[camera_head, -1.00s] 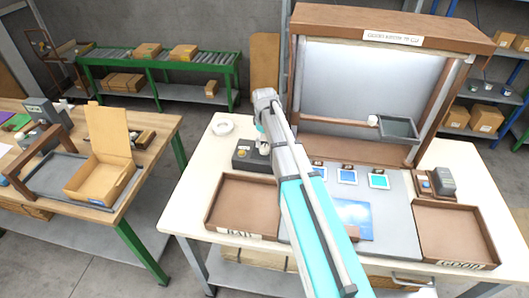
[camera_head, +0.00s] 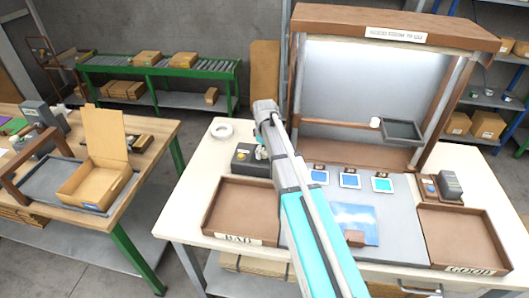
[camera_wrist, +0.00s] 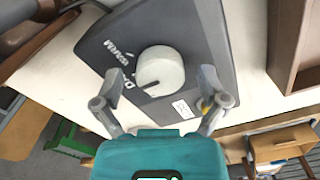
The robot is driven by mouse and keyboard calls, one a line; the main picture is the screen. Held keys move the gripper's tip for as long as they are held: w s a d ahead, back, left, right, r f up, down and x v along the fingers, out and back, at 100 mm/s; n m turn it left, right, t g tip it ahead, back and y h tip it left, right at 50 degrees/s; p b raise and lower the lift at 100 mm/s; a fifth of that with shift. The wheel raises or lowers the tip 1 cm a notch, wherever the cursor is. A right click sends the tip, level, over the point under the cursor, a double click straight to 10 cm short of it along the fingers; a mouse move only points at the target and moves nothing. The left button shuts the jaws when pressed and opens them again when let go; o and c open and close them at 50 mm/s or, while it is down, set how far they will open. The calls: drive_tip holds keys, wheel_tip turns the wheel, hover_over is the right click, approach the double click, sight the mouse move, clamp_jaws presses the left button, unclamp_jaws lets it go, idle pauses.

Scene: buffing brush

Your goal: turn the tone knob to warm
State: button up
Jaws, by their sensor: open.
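The tone knob (camera_wrist: 160,72) is a round pale grey dial on a dark box in the wrist view. Its dark pointer line is at the lower left, facing a partly hidden label beginning with "D". The word "WARM" (camera_wrist: 118,51) is printed left of the knob, above that label. My gripper (camera_wrist: 160,82) is open, with one finger on each side of the knob; I cannot tell whether they touch it. In the head view the dark control box (camera_head: 244,158) stands at the back left of the white table, and my arm partly hides it.
A brown tray marked "BAD" (camera_head: 211,221) lies in front of the box. A "GOOD" tray (camera_head: 426,247) is at the right. The light booth (camera_head: 300,70) stands behind. A white ring (camera_head: 212,130) lies behind the box. A blue print (camera_head: 363,218) lies on the grey mat.

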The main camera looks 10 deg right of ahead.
drive_tip(key=c, duration=1.1)
drive_tip(key=shift+c, duration=0.2)
drive_tip(key=shift+m, duration=0.4)
drive_tip(key=m, duration=0.9)
drive_tip(key=o, duration=1.1)
drive_tip(key=shift+o, duration=0.2)
